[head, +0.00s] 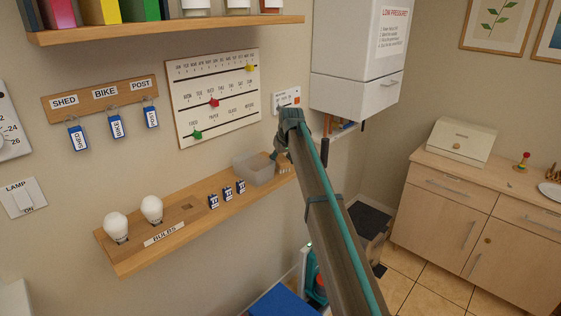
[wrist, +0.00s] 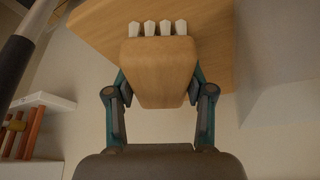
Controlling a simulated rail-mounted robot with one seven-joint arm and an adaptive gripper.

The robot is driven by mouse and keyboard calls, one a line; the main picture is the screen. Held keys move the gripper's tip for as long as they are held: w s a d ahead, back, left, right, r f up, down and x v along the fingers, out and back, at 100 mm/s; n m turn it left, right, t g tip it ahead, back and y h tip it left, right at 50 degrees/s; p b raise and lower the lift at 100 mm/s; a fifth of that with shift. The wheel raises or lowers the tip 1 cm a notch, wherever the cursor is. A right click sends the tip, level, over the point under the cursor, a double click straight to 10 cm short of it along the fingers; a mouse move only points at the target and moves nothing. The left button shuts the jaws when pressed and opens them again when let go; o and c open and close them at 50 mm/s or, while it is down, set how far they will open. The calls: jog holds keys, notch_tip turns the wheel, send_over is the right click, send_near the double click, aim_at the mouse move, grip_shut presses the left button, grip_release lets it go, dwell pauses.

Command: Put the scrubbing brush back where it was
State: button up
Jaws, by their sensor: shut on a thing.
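The scrubbing brush (wrist: 158,78) has a pale wooden body with white bristle tufts at its far end in the wrist view. My gripper (wrist: 158,92) is shut on it, with one teal-and-grey finger on each side of the wood. In the head view, my gripper (head: 281,156) is at the right end of the lower wooden shelf (head: 128,260), beside a translucent tub (head: 255,170). The brush (head: 284,169) shows there only as a small pale patch below the fingers. I cannot tell whether it touches the shelf.
The lower shelf also holds two light bulbs (head: 116,227) and several small dark blue blocks (head: 227,194). A white boiler (head: 355,60) hangs close above right of my gripper. A board with coloured sliders (head: 218,98) is on the wall behind. A wooden cabinet (head: 480,225) stands at right.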

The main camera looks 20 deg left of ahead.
jog(key=o, duration=1.1)
jog(key=shift+f, duration=0.1)
jog(key=b+v, duration=0.2)
jog(key=v, duration=1)
jog(key=shift+w+a, duration=0.1)
